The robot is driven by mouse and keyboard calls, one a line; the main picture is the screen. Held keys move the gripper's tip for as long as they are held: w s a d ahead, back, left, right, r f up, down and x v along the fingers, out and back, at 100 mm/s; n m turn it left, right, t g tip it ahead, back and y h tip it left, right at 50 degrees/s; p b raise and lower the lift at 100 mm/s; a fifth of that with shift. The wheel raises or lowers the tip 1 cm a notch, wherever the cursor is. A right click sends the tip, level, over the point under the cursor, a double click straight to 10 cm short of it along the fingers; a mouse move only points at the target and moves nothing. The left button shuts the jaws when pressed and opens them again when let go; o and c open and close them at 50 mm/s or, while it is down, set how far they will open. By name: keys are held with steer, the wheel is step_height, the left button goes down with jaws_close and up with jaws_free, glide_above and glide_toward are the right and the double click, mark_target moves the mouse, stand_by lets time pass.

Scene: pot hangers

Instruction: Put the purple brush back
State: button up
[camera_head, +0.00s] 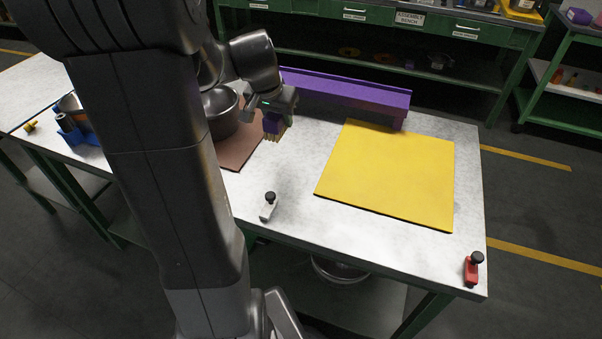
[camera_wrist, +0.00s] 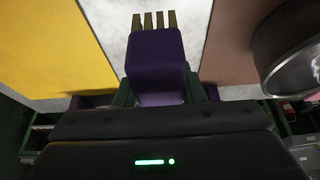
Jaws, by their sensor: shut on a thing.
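My gripper (camera_head: 273,110) is shut on the purple brush (camera_head: 272,124) and holds it with its tan bristles pointing down. In the wrist view the brush (camera_wrist: 156,60) sits between the fingers of my gripper (camera_wrist: 160,92), its bristle tufts at the far end. The brush is over the white table (camera_head: 290,165), close to the edge of the brown mat (camera_head: 240,152). A long purple rail (camera_head: 345,92) runs along the table's back edge, behind and to the right of my gripper.
A metal pot (camera_head: 222,118) stands on the brown mat, close left of my gripper. A yellow mat (camera_head: 390,172) lies to the right. A blue holder (camera_head: 72,130) is at left.

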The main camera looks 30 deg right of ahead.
mark_target(272, 125)
steer(key=shift+s+d+f, duration=0.15)
steer(key=shift+s+f, duration=0.1)
steer(key=shift+f, duration=0.15)
step_height(272, 125, down, 10)
steer(key=shift+s+r+b, duration=0.1)
steer(key=shift+b, duration=0.7)
steer(key=o, duration=1.2)
steer(key=shift+f, duration=0.2)
steer(key=shift+o, duration=0.2)
steer(key=shift+r, duration=0.65)
steer(key=p+v, duration=0.1)
steer(key=v, duration=1)
steer(key=shift+s, duration=0.2)
